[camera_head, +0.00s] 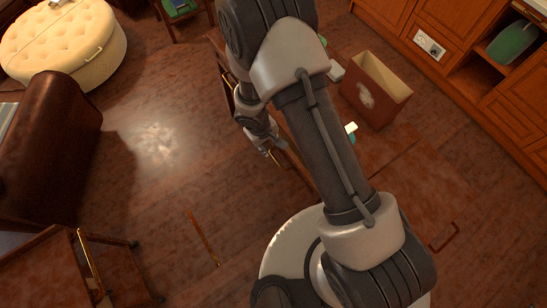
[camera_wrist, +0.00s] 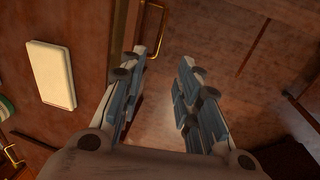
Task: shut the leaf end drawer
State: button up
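My gripper (camera_head: 268,152) is at the left side of a reddish wooden table (camera_head: 385,165), partly behind my arm in the head view. In the wrist view my gripper (camera_wrist: 164,60) is open, with a clear gap between its blue-padded fingers and nothing held. A brass bar handle (camera_wrist: 155,28) on a wooden front (camera_wrist: 125,30) lies just beyond the left finger, and I see no contact. Another brass handle (camera_wrist: 12,155) shows at the lower left. I cannot tell for sure which handle belongs to the leaf end drawer, or how far it stands out.
A white rectangular block (camera_wrist: 52,75) lies left of my gripper. A box (camera_head: 375,92) with a pale emblem stands right of my arm. A tufted ottoman (camera_head: 62,42) and a dark leather chair (camera_head: 50,145) are at left. Cabinets (camera_head: 465,35) line the right. Floor between is largely clear.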

aim_at(277, 160)
jog(key=d+f+b, duration=0.1)
jog(key=f+b, duration=0.1)
jog(key=f, duration=0.3)
jog(key=w+f+b, duration=0.1)
jog(key=f+b, duration=0.1)
jog(key=f, duration=0.4)
jog(key=d+f+b, duration=0.1)
jog(key=f+b, duration=0.1)
jog(key=f, duration=0.4)
jog(key=shift+w+d, duration=0.3)
jog(key=shift+w, duration=0.05)
jog(key=shift+c, duration=0.5)
grip_shut()
